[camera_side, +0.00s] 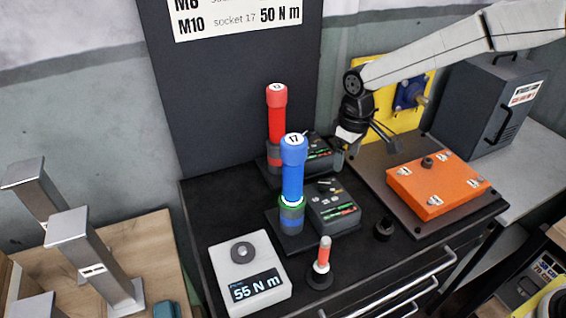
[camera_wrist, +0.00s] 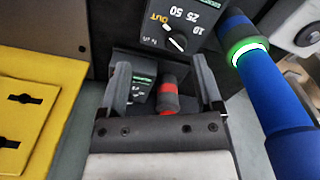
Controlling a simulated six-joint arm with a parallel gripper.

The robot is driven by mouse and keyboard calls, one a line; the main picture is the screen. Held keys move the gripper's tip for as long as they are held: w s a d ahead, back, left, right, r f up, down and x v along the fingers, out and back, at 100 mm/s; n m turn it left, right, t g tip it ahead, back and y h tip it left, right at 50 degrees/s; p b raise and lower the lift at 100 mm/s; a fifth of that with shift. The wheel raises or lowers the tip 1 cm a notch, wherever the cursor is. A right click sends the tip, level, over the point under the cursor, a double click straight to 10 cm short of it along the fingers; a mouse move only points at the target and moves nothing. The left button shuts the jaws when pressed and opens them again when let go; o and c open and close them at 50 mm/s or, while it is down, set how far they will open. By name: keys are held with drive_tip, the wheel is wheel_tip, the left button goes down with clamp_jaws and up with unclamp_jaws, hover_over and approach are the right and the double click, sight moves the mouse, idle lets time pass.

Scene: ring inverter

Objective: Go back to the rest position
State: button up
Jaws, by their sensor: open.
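My gripper (camera_side: 375,138) hangs above the black bench top, between the tool stands and the orange block. In the wrist view my gripper (camera_wrist: 165,88) has its two fingers apart, with nothing held between them. A blue tool marked 17 (camera_side: 293,172) stands upright in its holder, with a lit green ring near its base. It also shows at the right of the wrist view (camera_wrist: 278,100). A red tool (camera_side: 277,112) stands upright behind it. In the wrist view the red tool (camera_wrist: 167,100) is partly hidden beyond my fingers.
An orange block (camera_side: 437,186) sits on a dark plate at right. A dark grey cabinet (camera_side: 480,105) and a yellow panel (camera_side: 410,118) stand behind. A white tester reading 55 N m (camera_side: 245,262) and a small red-handled piece (camera_side: 323,256) stand in front. Metal posts (camera_side: 90,255) are at left.

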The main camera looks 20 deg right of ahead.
drive_tip(key=s+d+m+t, duration=0.1)
drive_tip(key=s+d+m, duration=0.1)
drive_tip(key=s+d, duration=0.4)
drive_tip(key=s+d+m+t, duration=0.1)
drive_tip(key=s+d+m, duration=0.2)
drive_tip(key=s, duration=1)
drive_tip(key=d, duration=0.2)
drive_tip(key=shift+s+d+f, duration=0.2)
drive_tip(key=shift+d+f, duration=0.2)
drive_tip(key=shift+o, duration=1.1)
drive_tip(key=shift+w, duration=0.1)
